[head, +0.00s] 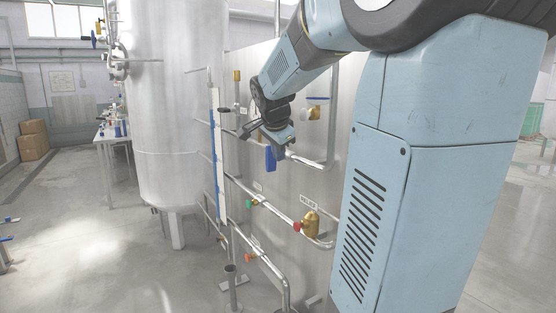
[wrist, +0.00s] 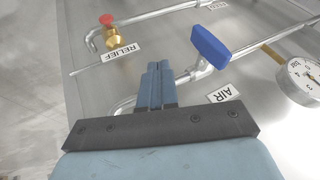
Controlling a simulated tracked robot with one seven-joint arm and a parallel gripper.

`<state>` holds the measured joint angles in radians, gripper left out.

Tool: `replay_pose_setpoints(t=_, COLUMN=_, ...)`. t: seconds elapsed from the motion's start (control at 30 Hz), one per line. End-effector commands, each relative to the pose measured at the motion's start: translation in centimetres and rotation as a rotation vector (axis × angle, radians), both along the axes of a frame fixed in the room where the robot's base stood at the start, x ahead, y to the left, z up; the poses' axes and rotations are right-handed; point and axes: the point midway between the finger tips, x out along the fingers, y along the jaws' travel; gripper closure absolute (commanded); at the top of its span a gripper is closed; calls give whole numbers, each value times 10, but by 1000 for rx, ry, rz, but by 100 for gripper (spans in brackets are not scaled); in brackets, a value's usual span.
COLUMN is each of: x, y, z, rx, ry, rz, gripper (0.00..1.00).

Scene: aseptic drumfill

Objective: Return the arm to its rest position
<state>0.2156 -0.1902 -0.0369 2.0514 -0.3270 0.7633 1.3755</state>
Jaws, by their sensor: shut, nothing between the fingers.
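My arm reaches out in front of the steel panel (head: 340,150). My gripper (head: 281,150) is at the panel's pipework, close to a blue valve handle (head: 271,159) in the head view. In the wrist view my gripper (wrist: 155,84) is shut, its two blue fingers together with nothing between them. The blue handle (wrist: 210,46) stands to the right of the fingertips, with a visible gap in the picture. The fingers partly cover a steel pipe behind them.
A brass relief valve with a red cap (wrist: 107,20), a RELIEF label (wrist: 122,53), an AIR label (wrist: 224,93) and a pressure gauge (wrist: 302,80) surround my gripper. A tall steel tank (head: 165,110) stands left of the panel. Open floor (head: 90,225) lies farther left.

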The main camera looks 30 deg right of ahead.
Motion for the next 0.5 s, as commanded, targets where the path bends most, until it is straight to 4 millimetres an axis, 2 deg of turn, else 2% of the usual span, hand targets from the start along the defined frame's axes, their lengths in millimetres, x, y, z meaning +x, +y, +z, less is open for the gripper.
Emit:
replay_pose_setpoints(t=0.33, x=-7, y=4, z=5, rx=-4, ry=4, rz=15, gripper=100)
replay_pose_setpoints(t=0.43, x=-19, y=16, z=5, rx=-18, ry=22, rz=80, gripper=100)
replay_pose_setpoints(t=0.5, x=-33, y=29, z=4, rx=-36, ry=44, rz=158, gripper=100)
